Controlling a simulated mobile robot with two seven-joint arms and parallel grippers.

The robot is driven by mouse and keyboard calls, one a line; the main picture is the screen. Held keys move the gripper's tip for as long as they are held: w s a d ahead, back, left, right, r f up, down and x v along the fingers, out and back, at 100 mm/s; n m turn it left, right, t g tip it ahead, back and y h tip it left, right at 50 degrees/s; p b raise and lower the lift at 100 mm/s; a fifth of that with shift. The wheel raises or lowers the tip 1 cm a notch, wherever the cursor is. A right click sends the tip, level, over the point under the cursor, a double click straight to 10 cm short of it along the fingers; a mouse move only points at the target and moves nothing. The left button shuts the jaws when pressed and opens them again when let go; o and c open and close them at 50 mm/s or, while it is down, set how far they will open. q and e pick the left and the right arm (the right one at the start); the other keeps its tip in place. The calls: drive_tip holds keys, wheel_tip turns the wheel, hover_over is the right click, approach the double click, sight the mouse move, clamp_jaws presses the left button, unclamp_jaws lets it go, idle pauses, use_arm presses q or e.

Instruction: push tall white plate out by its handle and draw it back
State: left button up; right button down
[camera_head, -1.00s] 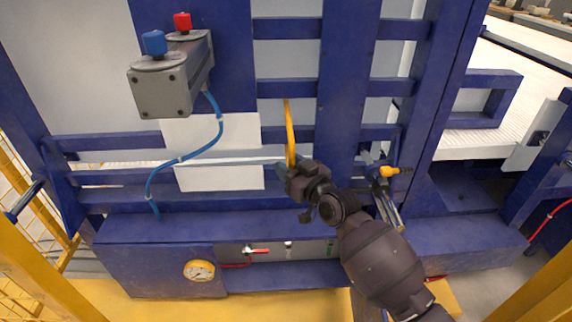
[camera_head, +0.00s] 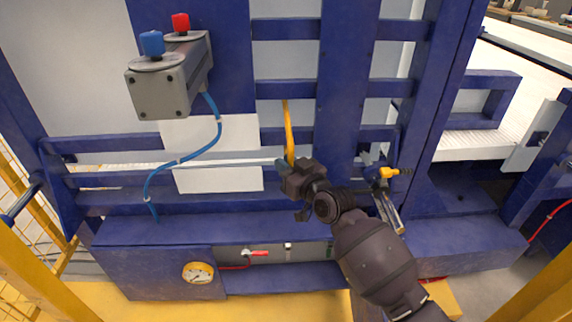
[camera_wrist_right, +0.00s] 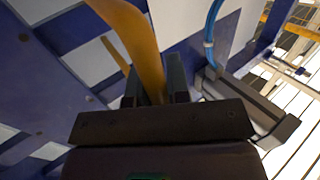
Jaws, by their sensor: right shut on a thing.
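A long yellow handle (camera_head: 288,125) stands nearly upright in front of the blue bars in the head view. My right gripper (camera_head: 289,166) is shut on the handle's lower end. In the right wrist view the yellow handle (camera_wrist_right: 140,38) runs up from between the dark fingers of my right gripper (camera_wrist_right: 156,90). A pale plate (camera_head: 285,60) shows behind the blue bars above the handle; the bars hide much of it. I cannot tell where the handle joins the plate. My left gripper is not in view.
A grey box (camera_head: 170,85) with blue and red knobs stands out at upper left, with a blue hose (camera_head: 183,158) hanging from it. A yellow-handled fitting (camera_head: 388,172) is right of my right gripper. A gauge (camera_head: 198,272) is below left.

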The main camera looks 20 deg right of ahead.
use_arm(q)
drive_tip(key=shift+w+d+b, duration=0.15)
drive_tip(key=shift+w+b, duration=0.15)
drive_tip(key=shift+b, duration=0.3)
use_arm(e)
drive_tip(key=w, duration=0.2)
drive_tip(key=w+d, duration=0.1)
drive_tip(key=w, duration=0.1)
drive_tip(key=shift+w, duration=0.35)
drive_tip(key=c, duration=1.1)
unclamp_jaws()
drive_tip(key=shift+s, duration=0.1)
